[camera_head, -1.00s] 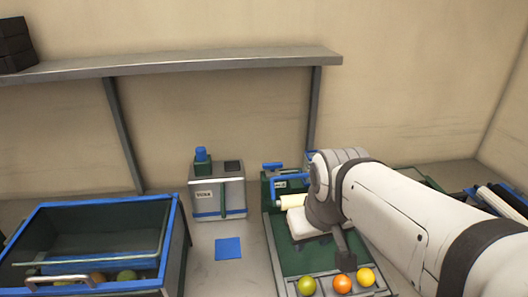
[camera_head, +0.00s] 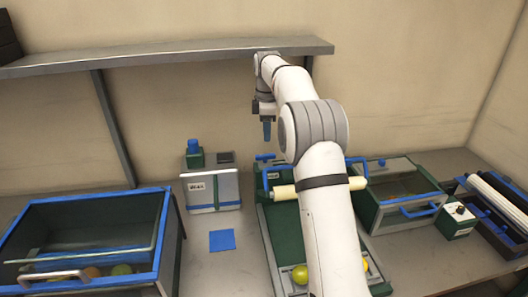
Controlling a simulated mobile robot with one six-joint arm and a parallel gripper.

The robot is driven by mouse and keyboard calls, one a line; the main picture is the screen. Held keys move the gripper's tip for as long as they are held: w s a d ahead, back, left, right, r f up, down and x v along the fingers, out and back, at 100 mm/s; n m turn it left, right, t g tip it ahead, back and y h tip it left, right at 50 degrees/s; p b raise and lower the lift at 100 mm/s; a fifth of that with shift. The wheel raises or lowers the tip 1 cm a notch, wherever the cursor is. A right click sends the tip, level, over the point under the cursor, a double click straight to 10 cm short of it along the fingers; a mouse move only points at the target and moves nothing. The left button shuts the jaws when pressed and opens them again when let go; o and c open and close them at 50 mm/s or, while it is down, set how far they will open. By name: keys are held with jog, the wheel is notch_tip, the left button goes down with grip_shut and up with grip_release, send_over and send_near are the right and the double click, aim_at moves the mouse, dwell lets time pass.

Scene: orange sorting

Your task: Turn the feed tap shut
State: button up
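A blue T-shaped handle (camera_head: 265,157), which looks like the feed tap, stands at the back of the green sloped tray (camera_head: 272,235). A blue knob (camera_head: 193,147) stands on a green block further left, at the back of a grey box. My gripper (camera_head: 267,138) hangs pointing down, apparently above the T-shaped handle. Its fingers look narrow, and nothing is visibly held. I cannot tell whether they are open or shut, nor the exact gap to the handle. The handle's turned state is unclear.
A shelf (camera_head: 180,57) runs along the wall, close to my raised arm. A blue-rimmed bin (camera_head: 167,232) with fruit stands left. A cream roller (camera_head: 284,192) crosses the tray; fruit (camera_head: 300,274) lies at its near end. A lidded box (camera_head: 420,199) and a control box (camera_head: 456,221) stand right.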

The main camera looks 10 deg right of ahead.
aim_at(265, 155)
jog(key=w+f+n, duration=0.1)
jog(key=w+f, duration=0.1)
jog(key=shift+w+f+n, duration=0.25)
jog(key=shift+f+n, duration=0.05)
jog(key=shift+f, duration=0.05)
notch_tip(265, 155, down, 8)
jog(key=shift+r+p, duration=0.2)
jog(key=shift+p, duration=0.1)
jog(key=shift+c, duration=0.2)
